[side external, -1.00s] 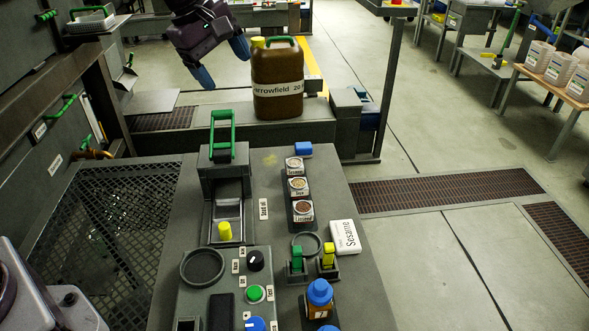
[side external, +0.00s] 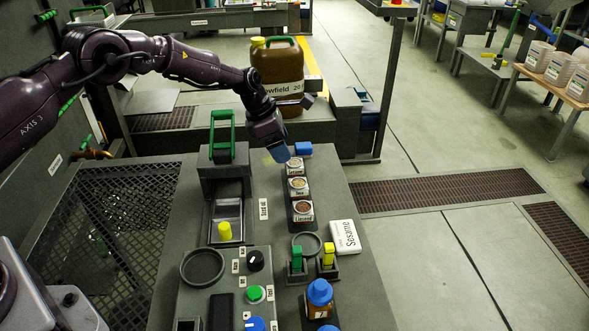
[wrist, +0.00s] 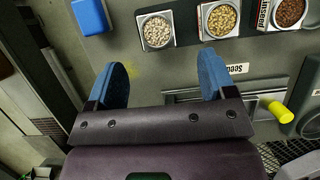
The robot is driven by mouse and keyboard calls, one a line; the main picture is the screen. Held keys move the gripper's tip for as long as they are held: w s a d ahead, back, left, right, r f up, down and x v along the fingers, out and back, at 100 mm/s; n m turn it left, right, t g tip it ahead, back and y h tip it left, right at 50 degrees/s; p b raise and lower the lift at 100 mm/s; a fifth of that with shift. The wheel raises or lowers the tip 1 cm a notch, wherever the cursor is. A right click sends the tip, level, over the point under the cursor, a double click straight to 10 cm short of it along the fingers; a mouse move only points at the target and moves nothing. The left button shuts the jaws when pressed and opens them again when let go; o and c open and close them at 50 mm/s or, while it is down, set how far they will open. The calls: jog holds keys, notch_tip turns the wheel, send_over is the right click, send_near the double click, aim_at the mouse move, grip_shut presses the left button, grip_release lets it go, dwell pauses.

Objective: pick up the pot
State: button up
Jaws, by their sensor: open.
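Three small white square pots of seeds stand in a row in a dark rack: the far pot (side external: 295,165), the middle pot (side external: 298,186) and the near pot labelled Linseed (side external: 302,210). The far one holds pale seeds, the middle one tan seeds and the near one brown seeds. In the wrist view, the pale-seed pot (wrist: 157,30) lies ahead of my gripper (wrist: 163,65), between the lines of its blue fingers. My gripper (side external: 281,153) is open and empty, above the bench just left of the far pot. Its height over the bench is hard to tell.
A blue block (side external: 303,149) sits beyond the far pot. A brown jug (side external: 278,70) stands behind my arm. Left of the pots is a press with a green handle (side external: 222,125) and a yellow knob (side external: 224,231). A Sesame packet (side external: 345,237) lies nearer, on the right.

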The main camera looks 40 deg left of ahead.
aim_at(290, 162)
jog(key=shift+x, duration=3.1)
jog(key=shift+a, duration=0.2)
